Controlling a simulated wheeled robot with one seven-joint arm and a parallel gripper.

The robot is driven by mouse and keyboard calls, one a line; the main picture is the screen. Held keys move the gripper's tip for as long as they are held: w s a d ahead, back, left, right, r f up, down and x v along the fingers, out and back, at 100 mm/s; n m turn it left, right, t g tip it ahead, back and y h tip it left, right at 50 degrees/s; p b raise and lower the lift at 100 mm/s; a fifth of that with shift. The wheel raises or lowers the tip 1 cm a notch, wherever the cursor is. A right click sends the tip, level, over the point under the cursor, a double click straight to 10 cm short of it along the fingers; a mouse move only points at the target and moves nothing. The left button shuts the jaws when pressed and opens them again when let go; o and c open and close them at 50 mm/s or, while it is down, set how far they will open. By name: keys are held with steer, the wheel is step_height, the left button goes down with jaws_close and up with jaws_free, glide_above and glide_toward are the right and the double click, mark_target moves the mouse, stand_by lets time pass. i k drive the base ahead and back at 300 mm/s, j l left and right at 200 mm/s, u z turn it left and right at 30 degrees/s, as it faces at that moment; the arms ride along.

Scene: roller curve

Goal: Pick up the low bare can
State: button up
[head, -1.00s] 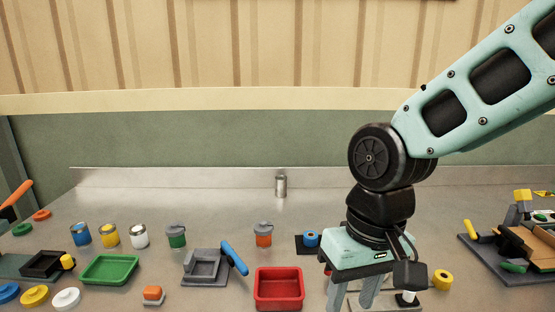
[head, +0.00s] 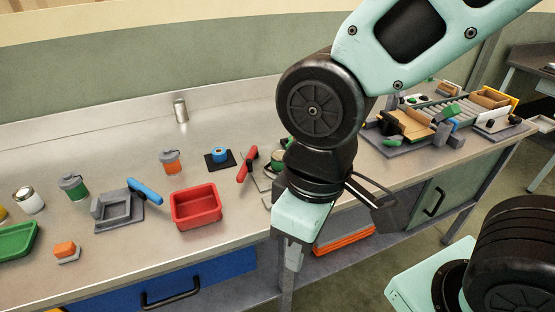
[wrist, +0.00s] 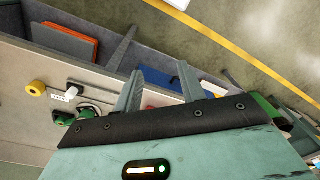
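A bare silver can (head: 181,110) stands upright at the back of the metal worktop, near the low back ledge, in the head view. It is the only plain metal can I can make out there. My gripper (head: 293,262) hangs over the front edge of the worktop, to the right of and well in front of the can. In the wrist view the two fingers of my gripper (wrist: 158,80) are spread apart with nothing held between them. The can does not show in the wrist view.
A red tray (head: 196,222), a grey fixture with blue handle (head: 118,222), an orange-banded can (head: 170,161), a green-banded can (head: 73,186) and a blue roll (head: 219,155) lie in front of the can. A roller conveyor (head: 440,112) is at right. Worktop around the can is clear.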

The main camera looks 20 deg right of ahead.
mark_target(276, 165)
steer(key=i+j+z, duration=0.2)
steer(key=z, duration=0.2)
steer(key=i+j+z, duration=0.15)
steer(key=j+z, duration=0.2)
steer(key=i+j+z, duration=0.15)
steer(key=j+z, duration=0.25)
steer(key=l, duration=0.1)
